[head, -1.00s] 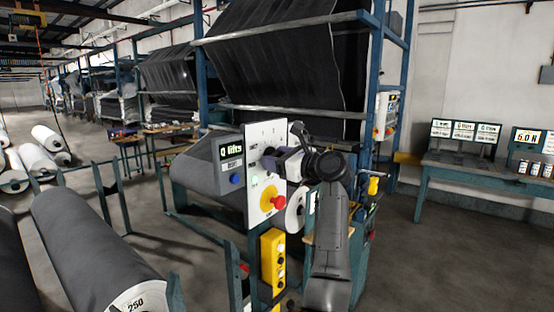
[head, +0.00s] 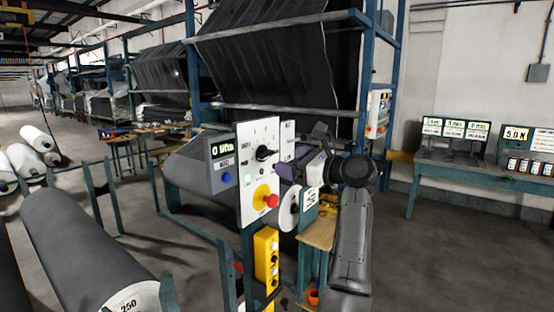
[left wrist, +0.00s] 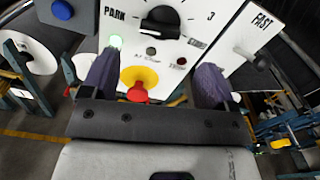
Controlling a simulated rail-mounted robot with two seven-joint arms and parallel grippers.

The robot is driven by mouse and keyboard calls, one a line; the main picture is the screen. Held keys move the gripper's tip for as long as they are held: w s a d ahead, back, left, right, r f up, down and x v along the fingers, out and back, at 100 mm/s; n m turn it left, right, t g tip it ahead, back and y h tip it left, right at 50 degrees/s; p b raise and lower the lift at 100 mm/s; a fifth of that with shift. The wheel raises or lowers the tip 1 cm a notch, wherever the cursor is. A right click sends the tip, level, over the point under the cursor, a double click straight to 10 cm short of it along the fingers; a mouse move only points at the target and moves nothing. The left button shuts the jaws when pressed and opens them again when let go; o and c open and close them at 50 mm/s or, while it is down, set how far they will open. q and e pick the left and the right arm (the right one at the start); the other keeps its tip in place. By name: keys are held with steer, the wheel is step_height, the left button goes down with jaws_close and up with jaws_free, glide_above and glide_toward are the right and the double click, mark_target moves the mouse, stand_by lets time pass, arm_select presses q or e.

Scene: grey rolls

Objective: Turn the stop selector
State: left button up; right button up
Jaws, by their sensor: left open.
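A black rotary selector knob (head: 263,153) sits on the upper part of a white control panel (head: 247,176). It also shows in the left wrist view (left wrist: 160,22), with the word PARK to its left and a 3 to its right. Its exact pointer direction is hard to tell. My left gripper (head: 313,168) is to the right of the panel in the head view, apart from the knob. In the left wrist view its two purple fingers (left wrist: 156,80) are spread and empty, with the knob beyond them. My right gripper is not in view.
Below the knob is a red mushroom button (head: 271,201) on a yellow disc. A yellow button box (head: 266,258) hangs below. A grey roll (head: 90,255) lies front left.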

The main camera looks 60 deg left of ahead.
arm_select(q)
steer(key=v, duration=0.6)
steer(key=shift+d, duration=0.15)
stand_by(0.5)
